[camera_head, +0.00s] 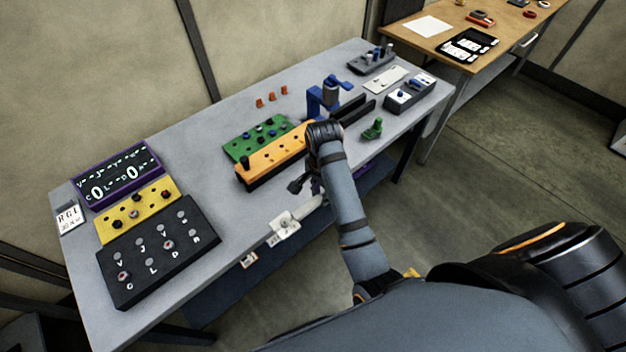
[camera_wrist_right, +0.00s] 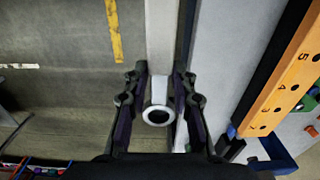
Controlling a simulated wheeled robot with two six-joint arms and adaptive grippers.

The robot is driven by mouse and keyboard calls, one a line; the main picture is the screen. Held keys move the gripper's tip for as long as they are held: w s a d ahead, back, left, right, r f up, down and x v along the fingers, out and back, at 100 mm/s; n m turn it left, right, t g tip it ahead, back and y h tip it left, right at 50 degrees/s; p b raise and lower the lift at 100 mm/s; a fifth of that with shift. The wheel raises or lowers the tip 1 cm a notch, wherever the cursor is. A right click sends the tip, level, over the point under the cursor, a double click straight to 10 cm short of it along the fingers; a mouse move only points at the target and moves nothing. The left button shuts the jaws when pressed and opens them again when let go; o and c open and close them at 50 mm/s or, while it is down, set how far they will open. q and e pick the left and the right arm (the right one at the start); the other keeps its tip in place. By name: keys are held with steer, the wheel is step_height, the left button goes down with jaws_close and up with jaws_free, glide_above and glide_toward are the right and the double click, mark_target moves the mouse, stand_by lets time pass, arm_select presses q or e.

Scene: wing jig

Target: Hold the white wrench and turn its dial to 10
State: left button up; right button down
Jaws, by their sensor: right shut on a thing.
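The white wrench (camera_head: 285,224) shows in the head view at the front edge of the grey table, partly hidden by my right gripper (camera_head: 304,186). In the right wrist view my right gripper (camera_wrist_right: 160,100) is shut on the wrench, with its two dark fingers on either side. A pale round end with a dark hole (camera_wrist_right: 159,116) sits between the fingers. A pale grey-white shaft (camera_wrist_right: 162,40) runs up from there. I cannot read any dial setting. My left gripper is not in view.
On the grey table (camera_head: 222,225), an orange block (camera_head: 275,152) and a green block (camera_head: 262,136) lie beyond my right gripper. A black lettered panel (camera_head: 160,252), a yellow block (camera_head: 138,210) and a purple-framed display (camera_head: 117,175) stand at left. A blue clamp (camera_head: 322,98) is farther back.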

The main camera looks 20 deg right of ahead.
step_height(320, 180, down, 8)
steer(key=b, duration=0.8)
steer(key=shift+s+r, duration=0.1)
